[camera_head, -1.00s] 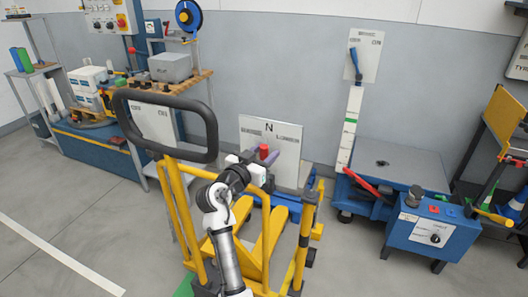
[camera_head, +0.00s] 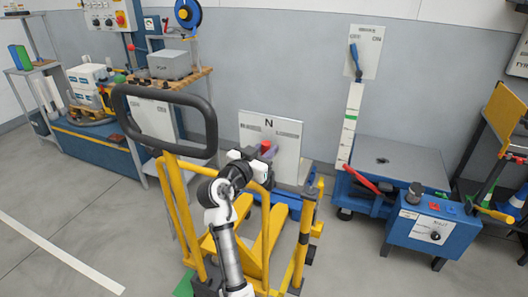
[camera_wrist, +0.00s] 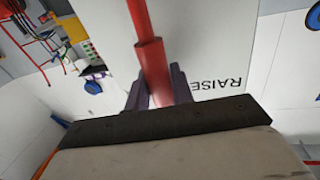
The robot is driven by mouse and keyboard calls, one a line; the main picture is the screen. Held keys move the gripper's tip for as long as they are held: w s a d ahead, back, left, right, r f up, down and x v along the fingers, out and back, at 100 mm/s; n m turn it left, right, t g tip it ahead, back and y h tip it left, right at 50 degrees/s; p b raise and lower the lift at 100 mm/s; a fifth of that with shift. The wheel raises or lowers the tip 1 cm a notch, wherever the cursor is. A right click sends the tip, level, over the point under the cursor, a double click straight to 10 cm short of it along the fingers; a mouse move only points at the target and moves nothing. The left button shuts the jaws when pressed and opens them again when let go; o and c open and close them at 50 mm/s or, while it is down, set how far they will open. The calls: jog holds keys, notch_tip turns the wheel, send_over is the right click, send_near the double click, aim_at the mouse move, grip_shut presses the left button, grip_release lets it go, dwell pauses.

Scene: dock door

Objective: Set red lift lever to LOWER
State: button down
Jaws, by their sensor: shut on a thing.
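The red lift lever (camera_head: 267,146) is in front of a white panel (camera_head: 287,131) marked N at its top. My gripper (camera_head: 265,153) is at the lever in the head view, and my wrist hides the lower part of it. In the wrist view the red lever (camera_wrist: 153,60) runs down between the two dark fingers of my gripper (camera_wrist: 159,90), which are shut on it. The word RAISE shows on the panel (camera_wrist: 215,60) beside the lever. The exact lever setting is hard to tell.
A yellow pallet truck with a black loop handle (camera_head: 118,104) stands close to my arm. To the right are a blue lift table with a grey top (camera_head: 400,160) and a blue control box (camera_head: 432,232). Bare floor (camera_head: 90,215) lies at the left.

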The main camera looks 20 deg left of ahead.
aim_at(292, 155)
jog(key=d+m+b, duration=0.1)
jog(key=b, duration=0.1)
jog(key=d+f+m+b, duration=0.1)
jog(key=d+m+b, duration=0.1)
jog(key=shift+s+d+f+g, duration=0.1)
jog(key=shift+g, duration=0.2)
jog(key=shift+d+f+m+g+y+b, duration=0.15)
jog(key=shift+d+f+m+y+b, duration=0.1)
jog(key=shift+d+m+b, duration=0.6)
jog(key=shift+d+f+m+g+y+b, duration=0.15)
jog(key=shift+d+f+m+b, duration=0.1)
jog(key=shift+d+m+b, duration=0.55)
jog(key=shift+a, duration=0.3)
jog(key=c, duration=1.3)
grip_release()
jog(key=shift+o, duration=0.2)
jog(key=shift+s, duration=0.1)
jog(key=b+v, duration=0.2)
jog(key=v, duration=1.1)
jog(key=shift+s, duration=0.35)
